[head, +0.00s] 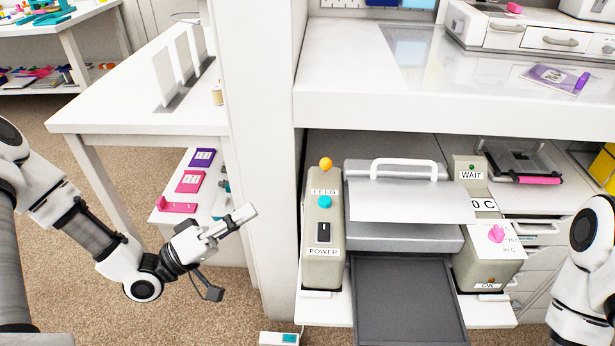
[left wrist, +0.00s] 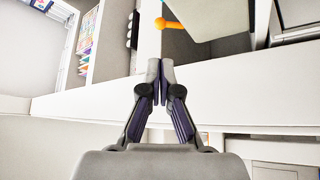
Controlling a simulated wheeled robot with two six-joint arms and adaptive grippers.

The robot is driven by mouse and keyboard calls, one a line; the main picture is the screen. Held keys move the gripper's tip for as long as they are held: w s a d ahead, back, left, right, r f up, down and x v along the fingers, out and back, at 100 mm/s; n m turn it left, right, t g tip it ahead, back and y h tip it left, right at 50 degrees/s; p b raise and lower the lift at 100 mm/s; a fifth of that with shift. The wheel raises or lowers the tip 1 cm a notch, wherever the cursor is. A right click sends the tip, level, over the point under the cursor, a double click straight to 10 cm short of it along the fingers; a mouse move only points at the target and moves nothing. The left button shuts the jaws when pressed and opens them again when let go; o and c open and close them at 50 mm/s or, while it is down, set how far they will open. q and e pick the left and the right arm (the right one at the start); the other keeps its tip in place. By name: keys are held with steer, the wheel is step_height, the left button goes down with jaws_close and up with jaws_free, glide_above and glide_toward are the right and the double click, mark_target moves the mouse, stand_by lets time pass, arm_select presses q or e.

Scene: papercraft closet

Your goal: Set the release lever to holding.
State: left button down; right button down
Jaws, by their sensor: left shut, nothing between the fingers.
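A grey machine stands on a shelf, with a left tower (head: 322,235) marked FEED and POWER. A lever with an orange ball knob (head: 326,164) stands at the top back of that tower; I see no label for its positions. The orange lever also shows in the left wrist view (left wrist: 168,23), beyond the fingertips and apart from them. My left gripper (head: 250,212) is shut and empty, left of the machine and in front of the white upright panel. Its closed fingers show in the left wrist view (left wrist: 160,68). Only part of my right arm shows; its gripper is out of view.
The left tower also carries a teal button (head: 324,201) and a black switch (head: 323,232). The right tower has a pink knob (head: 496,233) and a WAIT sign. A white upright panel (head: 258,130) and the white upper counter (head: 400,98) bound the space around the machine.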

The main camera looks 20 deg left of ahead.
mark_target(308, 189)
arm_select(q)
steer(key=b+x, duration=0.2)
steer(key=x, duration=1.1)
steer(key=shift+w+d+r+b, duration=0.15)
steer(key=shift+w+d+b, duration=0.15)
steer(key=shift+b, duration=0.1)
